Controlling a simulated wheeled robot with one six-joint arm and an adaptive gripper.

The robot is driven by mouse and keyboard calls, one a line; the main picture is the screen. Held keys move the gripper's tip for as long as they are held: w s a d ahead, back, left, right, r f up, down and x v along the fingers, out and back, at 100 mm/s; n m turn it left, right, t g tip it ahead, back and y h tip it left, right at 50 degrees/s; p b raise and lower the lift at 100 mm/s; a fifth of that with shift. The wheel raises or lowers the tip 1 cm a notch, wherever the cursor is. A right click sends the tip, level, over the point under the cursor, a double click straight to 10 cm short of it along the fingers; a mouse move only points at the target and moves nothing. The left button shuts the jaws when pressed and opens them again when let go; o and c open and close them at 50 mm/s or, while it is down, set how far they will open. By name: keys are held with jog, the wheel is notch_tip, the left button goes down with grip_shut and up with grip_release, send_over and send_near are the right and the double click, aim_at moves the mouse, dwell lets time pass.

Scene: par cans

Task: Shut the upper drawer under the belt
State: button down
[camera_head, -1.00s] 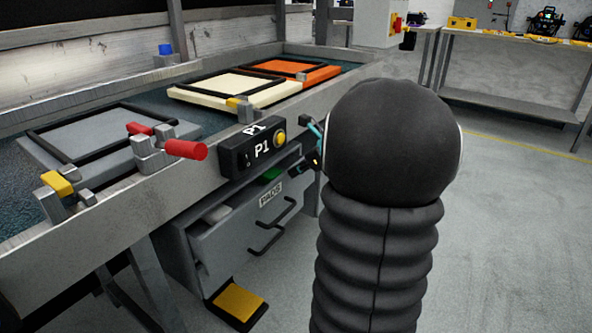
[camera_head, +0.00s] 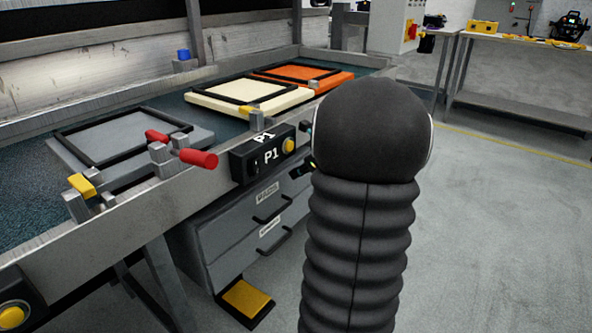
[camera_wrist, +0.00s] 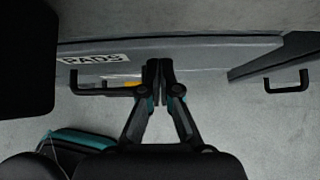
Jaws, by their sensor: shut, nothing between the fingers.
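The upper drawer (camera_head: 258,203) is in the grey cabinet under the belt. It has a label and a dark bar handle, and its front looks about flush with the lower drawer (camera_head: 245,245). In the wrist view a drawer front with a PADS label (camera_wrist: 92,60) and a dark handle spans the top. My gripper (camera_wrist: 158,68) is shut and empty, its fingertips at that drawer front, right of the handle. I cannot tell whether they touch it. In the head view my arm hides most of the gripper.
A black P1 box (camera_head: 262,153) with a yellow button hangs on the belt's metal rail above the drawers. A yellow pedal (camera_head: 245,298) stands on the floor below. Red-handled clamps (camera_head: 197,157) stick out from the rail. The floor at right is open.

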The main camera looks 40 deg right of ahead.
jog(key=s+f+p+v, duration=0.1)
jog(key=v, duration=1.1)
jog(key=shift+p, duration=0.35)
jog(key=shift+d, duration=0.1)
